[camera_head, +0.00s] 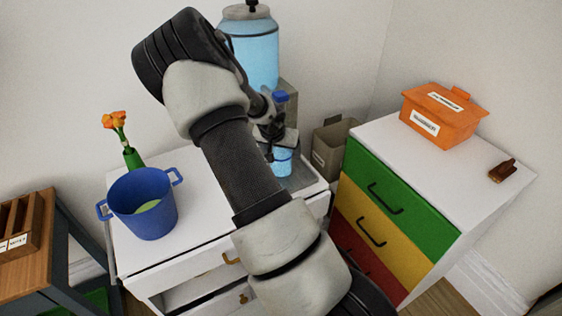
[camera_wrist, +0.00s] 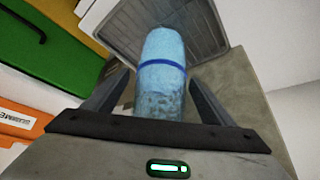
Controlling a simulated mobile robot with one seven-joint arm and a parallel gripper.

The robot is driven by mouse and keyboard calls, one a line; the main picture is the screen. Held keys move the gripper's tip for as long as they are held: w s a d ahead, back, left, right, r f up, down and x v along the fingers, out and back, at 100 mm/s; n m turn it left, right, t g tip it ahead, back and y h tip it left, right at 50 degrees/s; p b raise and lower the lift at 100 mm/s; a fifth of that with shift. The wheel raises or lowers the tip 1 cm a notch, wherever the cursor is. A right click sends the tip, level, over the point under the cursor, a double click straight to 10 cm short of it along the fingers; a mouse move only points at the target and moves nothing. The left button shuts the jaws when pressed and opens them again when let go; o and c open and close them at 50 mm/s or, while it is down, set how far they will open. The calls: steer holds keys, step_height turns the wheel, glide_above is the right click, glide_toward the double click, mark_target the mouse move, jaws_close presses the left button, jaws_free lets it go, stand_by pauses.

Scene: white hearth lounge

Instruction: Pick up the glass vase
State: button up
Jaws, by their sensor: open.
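A green vase (camera_head: 133,158) with orange flowers stands at the back left of the white cabinet, behind the blue pot; I cannot tell if it is glass. My gripper (camera_head: 272,132) is far to its right, in front of the water dispenser. A clear blue bottle (camera_head: 282,166) with a blue cap and band is there, partly hidden by my gripper. In the wrist view the bottle (camera_wrist: 162,48) lies between the two open fingers of my gripper (camera_wrist: 158,92). I cannot tell whether they touch it. The vase is not in the wrist view.
A blue two-handled pot (camera_head: 143,205) stands on the white cabinet (camera_head: 200,215). The dispenser (camera_head: 252,50) is behind my arm, with a grey tray (camera_head: 302,180) by the bottle. A drawer unit (camera_head: 400,210) at right holds an orange box (camera_head: 440,117) and a brown object (camera_head: 502,171).

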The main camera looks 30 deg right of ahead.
steer(key=c, duration=1.6)
steer(key=shift+w, duration=0.1)
steer(key=shift+c, duration=1.4)
steer(key=shift+r, duration=0.2)
